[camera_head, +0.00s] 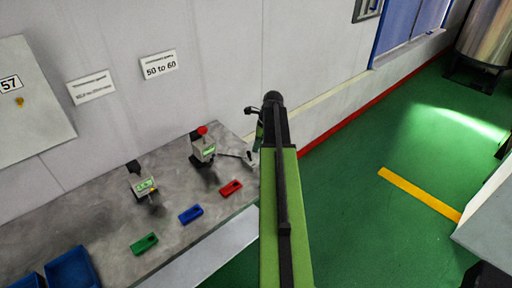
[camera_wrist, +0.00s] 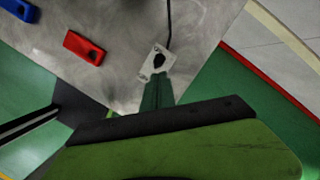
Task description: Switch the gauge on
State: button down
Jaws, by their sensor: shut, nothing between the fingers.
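Two small grey devices with lit green displays stand on the grey bench; I cannot tell which is the gauge. One device (camera_head: 203,150) has a red knob on top; the other (camera_head: 144,187) stands to its left. A pale switch plate (camera_wrist: 156,62) with a black rocker or socket lies near the bench's right end, with a dark cable running from it. In the head view it is a small pale shape (camera_head: 250,158) beside my gripper (camera_head: 257,148). In the wrist view my gripper (camera_wrist: 158,78) is shut and empty, its tips at the plate's near edge; contact cannot be told.
Red (camera_head: 231,188), blue (camera_head: 191,214) and green (camera_head: 145,243) moulds lie along the bench's front. Blue bins (camera_head: 70,268) stand at its left end. The wall behind carries a "50 to 60" sign (camera_head: 160,65). Green floor lies open to the right.

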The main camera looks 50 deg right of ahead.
jog(key=d+r+p, duration=0.4)
jog(key=r+p, duration=0.6)
jog(key=shift+s+d+r+p, duration=0.2)
jog(key=shift+d+r+p, duration=0.1)
jog(key=shift+r+p, duration=0.05)
